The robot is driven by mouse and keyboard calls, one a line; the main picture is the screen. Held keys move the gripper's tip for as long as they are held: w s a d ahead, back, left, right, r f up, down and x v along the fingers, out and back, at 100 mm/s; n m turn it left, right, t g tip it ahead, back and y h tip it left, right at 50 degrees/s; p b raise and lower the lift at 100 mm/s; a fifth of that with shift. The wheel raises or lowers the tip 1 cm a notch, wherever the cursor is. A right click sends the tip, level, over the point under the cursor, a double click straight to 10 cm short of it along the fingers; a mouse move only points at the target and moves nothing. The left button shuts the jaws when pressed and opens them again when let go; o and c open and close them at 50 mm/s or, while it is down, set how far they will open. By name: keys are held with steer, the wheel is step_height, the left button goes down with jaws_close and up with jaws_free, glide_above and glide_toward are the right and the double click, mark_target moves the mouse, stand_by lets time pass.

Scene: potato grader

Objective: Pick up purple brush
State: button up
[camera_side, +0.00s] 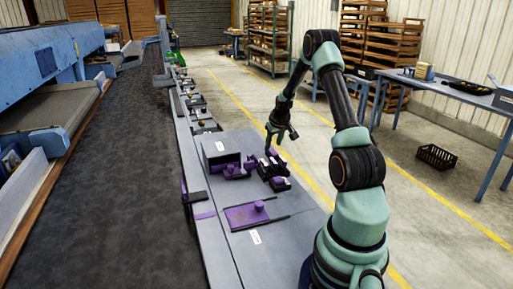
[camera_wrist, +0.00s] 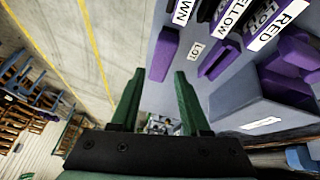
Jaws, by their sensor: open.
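My gripper (camera_side: 282,137) hangs above the far right edge of the grey bench in the side view, apart from the things below. In the wrist view its two green fingers (camera_wrist: 158,74) are spread with nothing between them. A long purple piece (camera_wrist: 164,52) lies on the grey surface just beyond the fingertips; it may be the purple brush, but I cannot tell its bristles. In the side view several purple things (camera_side: 236,171) sit close together below and left of my gripper, and I cannot tell which is the brush.
Dark and purple stamps or holders labelled YELLOW (camera_wrist: 238,16) and RED (camera_wrist: 288,22) stand beside the purple piece. A purple pad (camera_side: 246,216) with a round knob lies nearer. A dark conveyor belt (camera_side: 110,170) runs along the left.

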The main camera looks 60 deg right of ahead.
mark_target(272, 150)
steer(key=shift+x, duration=2.85)
steer(key=shift+a, duration=0.1)
steer(key=shift+c, duration=0.3)
jaws_close()
